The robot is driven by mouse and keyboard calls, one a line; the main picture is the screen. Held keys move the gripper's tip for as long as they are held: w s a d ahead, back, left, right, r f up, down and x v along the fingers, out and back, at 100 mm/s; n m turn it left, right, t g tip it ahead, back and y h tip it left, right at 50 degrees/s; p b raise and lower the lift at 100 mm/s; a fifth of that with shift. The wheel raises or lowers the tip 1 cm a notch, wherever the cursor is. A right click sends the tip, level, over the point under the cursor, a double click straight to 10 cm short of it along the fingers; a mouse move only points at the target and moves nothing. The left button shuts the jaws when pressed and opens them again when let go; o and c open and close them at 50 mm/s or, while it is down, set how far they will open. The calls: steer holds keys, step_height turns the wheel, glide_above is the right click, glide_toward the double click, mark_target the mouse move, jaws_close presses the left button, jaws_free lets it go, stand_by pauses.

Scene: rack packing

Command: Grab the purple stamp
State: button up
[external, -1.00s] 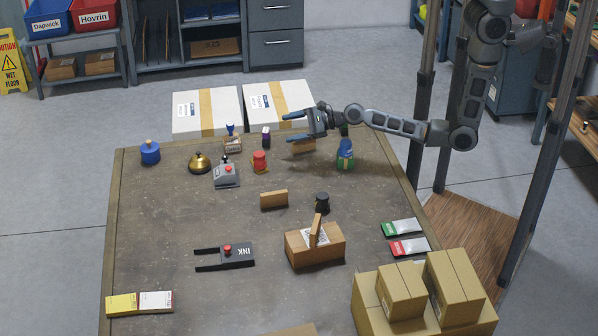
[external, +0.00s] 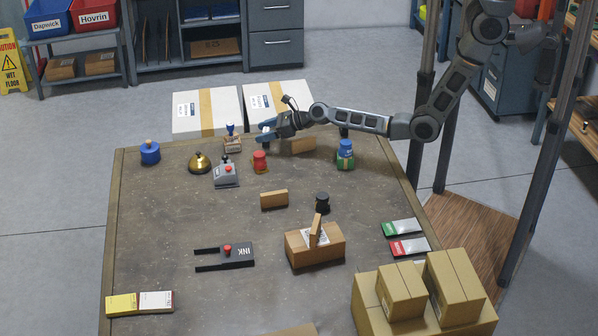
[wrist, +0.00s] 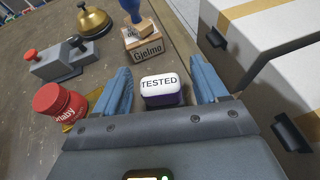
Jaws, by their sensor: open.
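The purple stamp (wrist: 163,99) has a white top reading "TESTED" and a purple body. In the wrist view it sits between the two blue fingers of my gripper (wrist: 163,88), which are open with a gap on each side of it. In the external view my gripper (external: 268,133) is at the far edge of the table and hides most of the stamp; a bit of its white top (external: 268,124) may show by the fingers.
A blue-handled stamp (wrist: 137,32) on a wooden block stands just beyond. A red jar-like object (wrist: 59,104) is close on the left. A brass bell (external: 200,163) and a grey device (external: 226,174) are nearby. White boxes (external: 207,110) stand behind the table edge.

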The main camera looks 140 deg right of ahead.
steer(key=shift+x, duration=0.85)
steer(key=c, duration=1.1)
